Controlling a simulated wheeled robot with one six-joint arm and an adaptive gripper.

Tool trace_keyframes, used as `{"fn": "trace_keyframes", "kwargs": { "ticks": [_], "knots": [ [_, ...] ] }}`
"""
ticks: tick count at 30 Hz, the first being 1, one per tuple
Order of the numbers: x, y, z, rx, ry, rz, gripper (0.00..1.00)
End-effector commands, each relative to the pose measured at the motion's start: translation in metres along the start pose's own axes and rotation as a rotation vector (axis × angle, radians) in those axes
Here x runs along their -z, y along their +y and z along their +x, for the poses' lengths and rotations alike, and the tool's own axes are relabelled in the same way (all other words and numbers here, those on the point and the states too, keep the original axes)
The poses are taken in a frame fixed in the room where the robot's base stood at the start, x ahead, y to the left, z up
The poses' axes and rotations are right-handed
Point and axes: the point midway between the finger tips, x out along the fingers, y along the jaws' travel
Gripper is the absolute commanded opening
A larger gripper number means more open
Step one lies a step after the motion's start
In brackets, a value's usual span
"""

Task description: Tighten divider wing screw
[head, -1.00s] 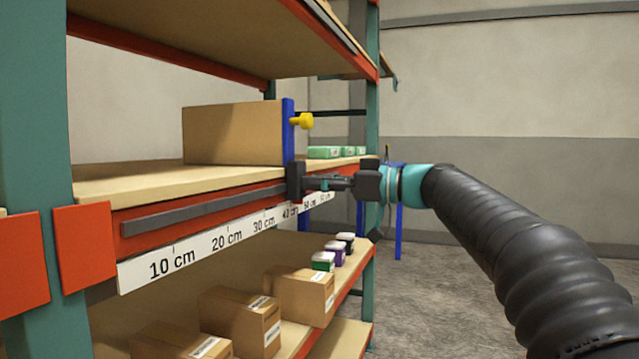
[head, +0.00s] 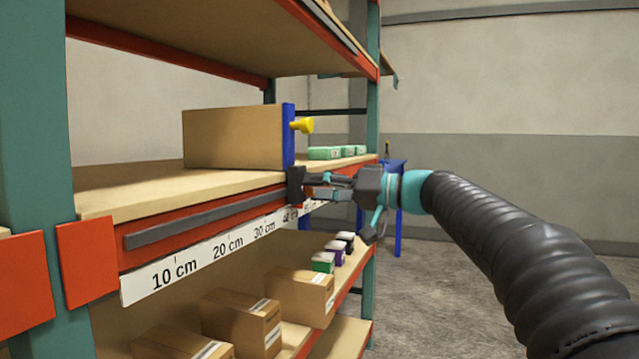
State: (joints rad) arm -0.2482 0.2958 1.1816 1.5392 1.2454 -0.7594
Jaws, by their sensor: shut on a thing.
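The divider (head: 288,136) is an upright blue panel on the middle shelf, with a yellow knob (head: 303,125) sticking out to the right near its top. At its foot a dark clamp block (head: 296,186) sits at the right end of the grey rail (head: 205,216) on the shelf front. My gripper (head: 314,186) is at the right side of this block, shut on the wing screw. The fingers hide the screw, so its wings cannot be made out. The gripper's body is rolled, with a teal part hanging down.
A large cardboard box (head: 233,138) stands left of the divider, and green boxes (head: 325,153) lie to its right. A centimetre scale (head: 215,247) runs below the rail. A blue stand (head: 397,200) is behind my wrist.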

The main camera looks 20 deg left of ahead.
Motion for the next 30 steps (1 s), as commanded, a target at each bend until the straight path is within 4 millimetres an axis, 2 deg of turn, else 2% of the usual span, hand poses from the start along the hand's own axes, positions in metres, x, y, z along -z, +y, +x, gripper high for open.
{"fn": "trace_keyframes", "kwargs": {
  "ticks": [30],
  "knots": [
    [0.0008,0.0037,-0.0022,-0.004,0.002,0.967,0.06]
  ]
}}
